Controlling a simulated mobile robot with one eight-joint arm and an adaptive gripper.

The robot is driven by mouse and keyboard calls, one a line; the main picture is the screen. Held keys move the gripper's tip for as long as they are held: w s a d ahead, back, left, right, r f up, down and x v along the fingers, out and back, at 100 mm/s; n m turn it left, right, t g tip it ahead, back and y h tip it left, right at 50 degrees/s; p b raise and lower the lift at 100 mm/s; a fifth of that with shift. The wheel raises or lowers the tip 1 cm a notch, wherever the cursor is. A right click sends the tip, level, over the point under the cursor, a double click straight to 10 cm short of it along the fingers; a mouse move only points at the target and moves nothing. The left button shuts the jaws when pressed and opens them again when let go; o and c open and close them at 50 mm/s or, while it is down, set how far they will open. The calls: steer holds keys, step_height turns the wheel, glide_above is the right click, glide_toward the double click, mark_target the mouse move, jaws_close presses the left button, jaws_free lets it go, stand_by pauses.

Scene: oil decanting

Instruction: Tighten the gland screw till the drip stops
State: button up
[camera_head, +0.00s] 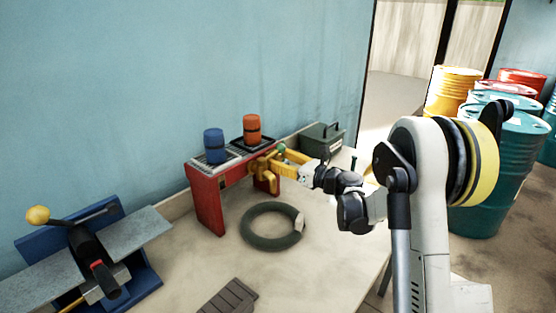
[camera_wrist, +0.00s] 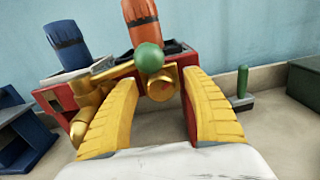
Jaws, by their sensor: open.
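A red stand (camera_head: 208,205) carries brass tap parts; in the wrist view these include a brass body (camera_wrist: 84,101) at left and a lever with a green ball knob (camera_wrist: 149,57). A round brass end (camera_wrist: 162,84), possibly the gland screw, faces me just below the knob. My gripper (camera_wrist: 160,80) is open, its two yellow fingers on either side of this brass end. I cannot tell whether either finger touches it. In the head view my gripper (camera_head: 272,165) is at the stand's front right. No drip can be made out.
A blue can (camera_head: 214,146) and an orange can (camera_head: 252,128) stand on the red stand. A dark green ring (camera_head: 270,242) lies on the bench in front. A green box (camera_head: 322,140) is behind at right; a blue lever device (camera_head: 95,255) is at left.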

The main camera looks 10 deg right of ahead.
steer(key=c, duration=1.2)
steer(key=shift+m, duration=1.5)
steer(key=o, duration=1.2)
steer(key=v, duration=1.2)
